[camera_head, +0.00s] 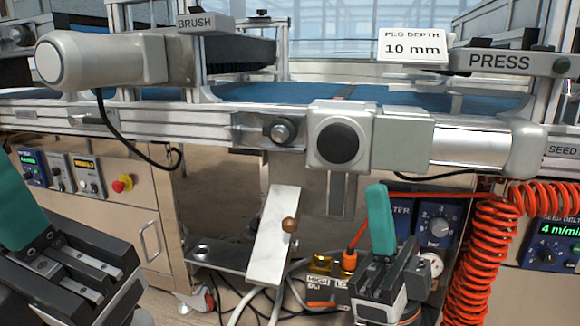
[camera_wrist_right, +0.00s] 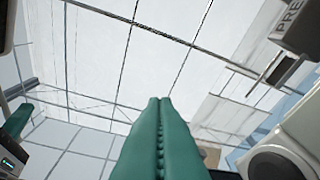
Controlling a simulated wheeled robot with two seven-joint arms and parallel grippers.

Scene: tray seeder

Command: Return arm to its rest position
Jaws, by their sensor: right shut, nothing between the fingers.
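My right gripper (camera_head: 378,200) points upward in the head view, in front of the machine's lower front panel. Its teal fingers are pressed together with nothing between them; the right wrist view (camera_wrist_right: 159,105) shows the seam between them. My left gripper (camera_head: 16,205) is at the left edge of the head view, its teal finger part pointing up and cut by the frame. Whether it is open or shut cannot be seen. Both grippers appear clear of the machine's rail.
The machine's metal rail (camera_head: 215,119) crosses above the right gripper. An orange-tipped cable (camera_head: 357,235) is close to the right gripper's left side.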

